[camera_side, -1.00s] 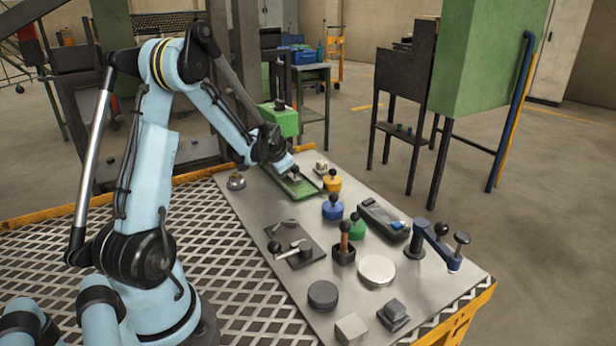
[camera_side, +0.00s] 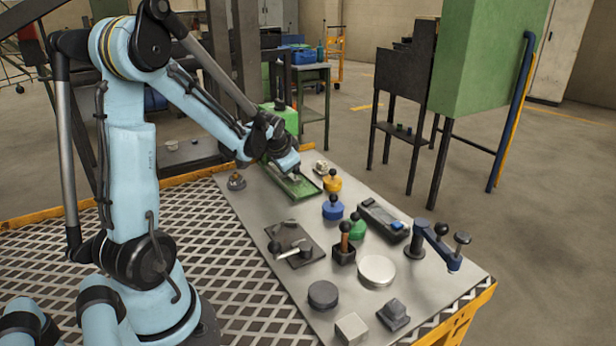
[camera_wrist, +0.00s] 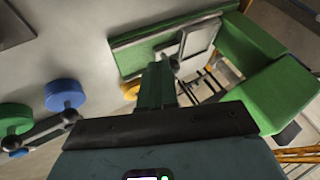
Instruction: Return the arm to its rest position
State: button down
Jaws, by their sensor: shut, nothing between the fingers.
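My light-blue arm reaches over the metal work table, and my gripper (camera_side: 294,174) is low above the green tray (camera_side: 304,191) near the table's far end. In the wrist view my gripper (camera_wrist: 156,82) points forward with its fingers together, shut and holding nothing. The green tray (camera_wrist: 135,61) shows just beyond the fingers there. The side view is too small to tell whether the fingertips touch the tray.
A green-topped machine (camera_side: 285,117) stands behind my gripper. Knobbed yellow (camera_side: 332,184), blue (camera_side: 332,211) and green (camera_side: 357,230) discs stand to the right. A dark plate with a lever (camera_side: 290,246) and a blue clamp (camera_side: 437,245) lie nearer. Air above the table is open.

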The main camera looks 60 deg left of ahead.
jog(key=s+d+r+t+h, duration=0.1)
jog(key=s+d+r+h, duration=0.2)
jog(key=d, duration=1.1)
jog(key=s+d+r+m+t+h, duration=0.1)
jog(key=s+d+r+h, duration=0.1)
jog(key=d, duration=1.1)
jog(key=shift+s+d+r+t+h, duration=0.3)
jog(key=shift+s+d+r+h, duration=0.15)
jog(key=shift+s, duration=0.4)
jog(key=shift+a, duration=0.1)
